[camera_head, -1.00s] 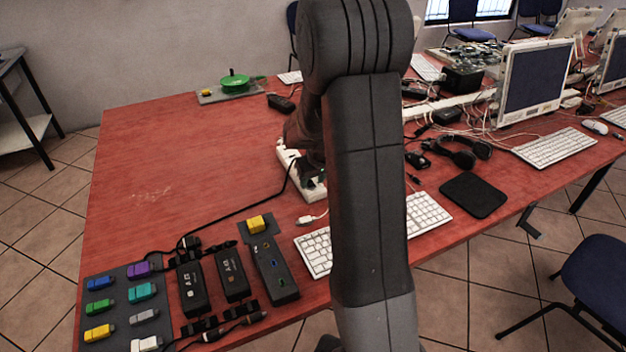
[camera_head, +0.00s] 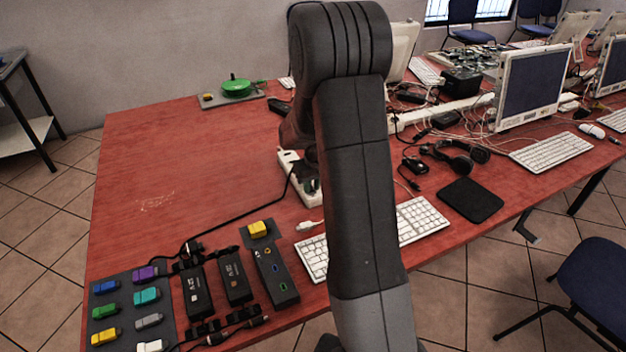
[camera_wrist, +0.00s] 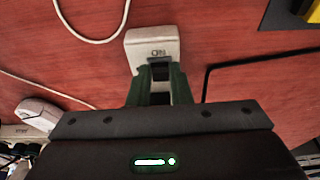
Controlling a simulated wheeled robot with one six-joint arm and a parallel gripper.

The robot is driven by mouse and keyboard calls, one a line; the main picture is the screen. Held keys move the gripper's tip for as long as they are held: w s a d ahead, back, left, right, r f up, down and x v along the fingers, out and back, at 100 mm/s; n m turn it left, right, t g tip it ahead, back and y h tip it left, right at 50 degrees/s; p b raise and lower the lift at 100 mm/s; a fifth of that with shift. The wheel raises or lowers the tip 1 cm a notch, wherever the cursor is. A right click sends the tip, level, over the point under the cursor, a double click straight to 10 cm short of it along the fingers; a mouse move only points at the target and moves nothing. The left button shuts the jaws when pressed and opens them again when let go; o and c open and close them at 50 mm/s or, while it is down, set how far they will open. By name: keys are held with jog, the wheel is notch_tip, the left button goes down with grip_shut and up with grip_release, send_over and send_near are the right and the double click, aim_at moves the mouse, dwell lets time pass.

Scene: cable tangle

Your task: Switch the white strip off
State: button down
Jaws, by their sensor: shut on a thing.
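The white strip (camera_head: 286,162) lies on the red table, partly hidden behind my arm in the head view, with a black plug and cable at it. In the wrist view, one end of the white strip (camera_wrist: 152,43) shows with small dark lettering and a dark switch-like part (camera_wrist: 159,68) below it. My gripper (camera_wrist: 161,78) is at this end, its two dark green fingers close together on either side of the dark part. The jaws are shut on the strip; which part they press is hard to tell.
A black cable (camera_head: 237,213) runs from the strip to the near left. The left of the table is clear.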

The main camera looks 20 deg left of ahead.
jog(key=shift+w+a+r+g+h+p, duration=0.25)
jog(key=shift+g+h+p, duration=0.25)
jog(key=shift+p, duration=0.35)
jog(key=shift+f+h+p, duration=0.1)
jog(key=shift+h+p, duration=0.2)
jog(key=shift+p, duration=0.05)
jog(key=c, duration=1.3)
grip_release()
jog(key=r, duration=1.3)
jog(key=shift+s+d+r, duration=0.3)
jog(key=shift+d+r, duration=0.05)
